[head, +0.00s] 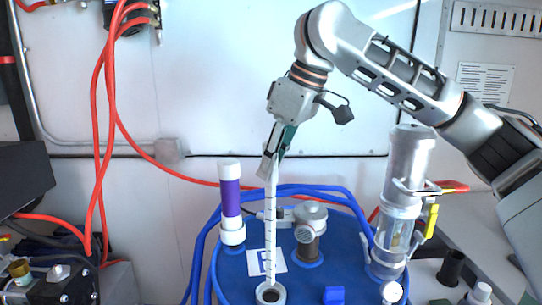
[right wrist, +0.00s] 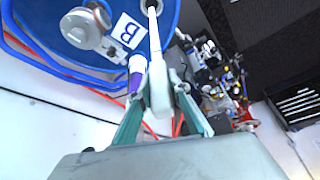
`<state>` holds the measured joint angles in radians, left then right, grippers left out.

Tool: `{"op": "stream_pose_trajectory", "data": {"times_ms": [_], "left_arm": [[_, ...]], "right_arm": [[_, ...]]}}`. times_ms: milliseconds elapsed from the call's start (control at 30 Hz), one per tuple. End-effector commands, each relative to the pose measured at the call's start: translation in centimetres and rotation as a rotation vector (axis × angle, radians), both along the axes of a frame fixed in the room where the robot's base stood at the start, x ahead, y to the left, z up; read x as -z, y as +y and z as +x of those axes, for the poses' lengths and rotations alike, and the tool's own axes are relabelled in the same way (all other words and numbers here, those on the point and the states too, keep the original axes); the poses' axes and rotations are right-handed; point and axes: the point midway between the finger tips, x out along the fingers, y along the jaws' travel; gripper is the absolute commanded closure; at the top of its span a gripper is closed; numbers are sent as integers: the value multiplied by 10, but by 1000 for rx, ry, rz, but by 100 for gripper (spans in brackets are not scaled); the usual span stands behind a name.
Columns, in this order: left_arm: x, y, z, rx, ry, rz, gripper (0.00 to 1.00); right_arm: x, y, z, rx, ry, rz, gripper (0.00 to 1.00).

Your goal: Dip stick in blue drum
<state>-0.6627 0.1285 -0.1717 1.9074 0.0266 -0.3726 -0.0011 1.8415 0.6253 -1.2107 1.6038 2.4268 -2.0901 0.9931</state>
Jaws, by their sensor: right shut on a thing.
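The white dip stick (head: 270,225), with dark graduation marks, hangs nearly upright from my right gripper (head: 275,152). The gripper is shut on the stick's wide upper handle, which also shows between the fingers in the right wrist view (right wrist: 160,95). The blue drum (head: 318,278) stands below. Its white-rimmed round opening (head: 270,293) lies at the stick's lower end. The tip appears at or just inside the opening; the exact depth cannot be told. The drum's blue top also shows in the right wrist view (right wrist: 88,12). My left gripper is not in view.
A purple and white cylinder (head: 231,200), a grey capped fitting (head: 310,232) and a clear-bodied metal pump (head: 397,200) rise from the drum top around the stick. Blue hoses (head: 300,190) loop behind. Red hoses (head: 107,130) hang at left. A white wall closes off the back.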

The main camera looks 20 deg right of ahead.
Motion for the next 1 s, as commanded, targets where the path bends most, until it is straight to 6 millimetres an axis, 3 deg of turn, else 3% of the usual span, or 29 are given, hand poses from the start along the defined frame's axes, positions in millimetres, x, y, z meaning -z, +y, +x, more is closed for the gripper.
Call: {"op": "stream_pose_trajectory", "data": {"times_ms": [533,1000], "left_arm": [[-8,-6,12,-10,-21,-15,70],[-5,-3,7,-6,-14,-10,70]], "right_arm": [[35,0,0,0,0,1,100],[64,0,0,1,0,1,100]]}}
